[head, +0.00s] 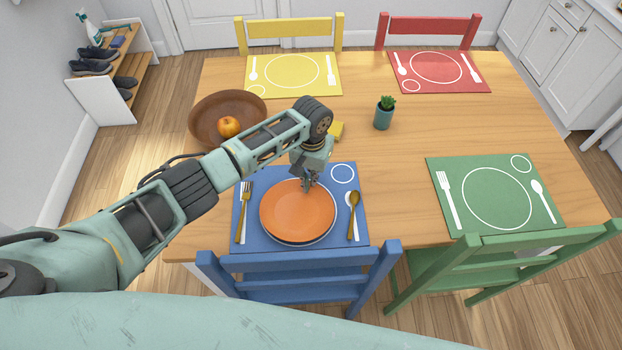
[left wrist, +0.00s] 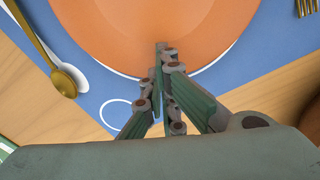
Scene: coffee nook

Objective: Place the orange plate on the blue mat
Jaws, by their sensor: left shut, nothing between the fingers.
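The orange plate (head: 297,211) lies on the blue mat (head: 342,234), over the mat's printed white plate circle. In the left wrist view the orange plate (left wrist: 140,32) fills the top, with the blue mat (left wrist: 270,40) around it. My left gripper (head: 309,186) is above the plate's far edge in the head view. Its fingertips (left wrist: 165,50) are together over the plate's rim with nothing between them. I cannot tell whether they touch the plate. My right gripper is not in view.
A gold fork (head: 242,212) and a gold spoon (head: 353,216) flank the plate. Green (head: 447,172), yellow and red mats lie around. The table's middle right is clear.

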